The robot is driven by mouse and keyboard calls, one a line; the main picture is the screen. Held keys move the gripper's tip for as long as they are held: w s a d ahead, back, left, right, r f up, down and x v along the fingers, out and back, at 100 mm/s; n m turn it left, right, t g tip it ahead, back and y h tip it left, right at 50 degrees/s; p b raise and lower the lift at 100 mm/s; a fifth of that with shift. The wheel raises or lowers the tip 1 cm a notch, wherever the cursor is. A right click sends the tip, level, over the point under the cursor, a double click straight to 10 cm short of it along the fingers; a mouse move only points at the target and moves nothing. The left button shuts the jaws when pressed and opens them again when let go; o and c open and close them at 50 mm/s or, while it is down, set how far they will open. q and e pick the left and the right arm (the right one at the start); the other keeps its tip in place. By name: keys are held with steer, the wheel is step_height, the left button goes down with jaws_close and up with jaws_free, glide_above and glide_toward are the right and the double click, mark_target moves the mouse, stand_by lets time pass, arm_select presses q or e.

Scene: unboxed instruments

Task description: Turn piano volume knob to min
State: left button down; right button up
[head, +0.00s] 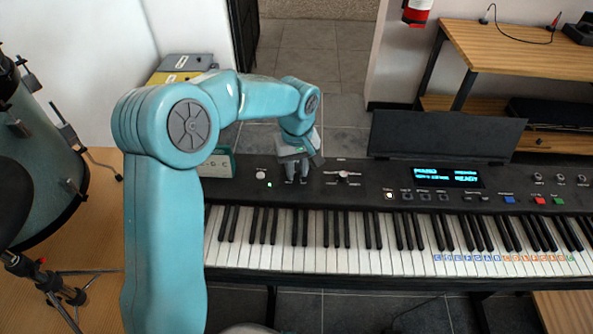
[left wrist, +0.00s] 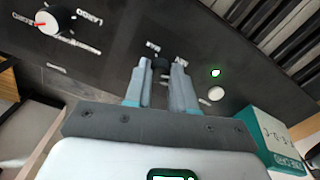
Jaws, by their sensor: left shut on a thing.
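The piano (head: 345,196) is a dark keyboard with a control panel behind its keys. My left gripper (head: 297,178) reaches down to the left part of that panel. In the left wrist view my left gripper (left wrist: 163,66) has its two fingers on either side of a small dark knob (left wrist: 161,63), shut on it. Small white labels sit by this knob, too blurred to read. The fingers hide part of the knob, and its pointer cannot be made out. My right gripper is in neither view.
A white knob (left wrist: 52,21) with a red pointer stands beside the gripper; it shows in the head view (head: 342,174). A green light (left wrist: 215,72) and a white round button (left wrist: 216,93) are on the other side. A teal box (head: 219,164) stands at the panel's left end.

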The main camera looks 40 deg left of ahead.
mark_target(296, 172)
arm_select(q)
steer(key=n+b, duration=0.1)
steer(key=n, duration=0.4)
steer(key=shift+a, duration=0.1)
stand_by(0.5)
steer(key=c, duration=0.9)
jaws_free()
steer(key=shift+w+a, duration=0.1)
steer(key=shift+c, duration=0.2)
step_height(296, 172, up, 16)
steer(key=p, duration=0.1)
steer(key=shift+p, duration=0.3)
steer(key=shift+r, duration=0.1)
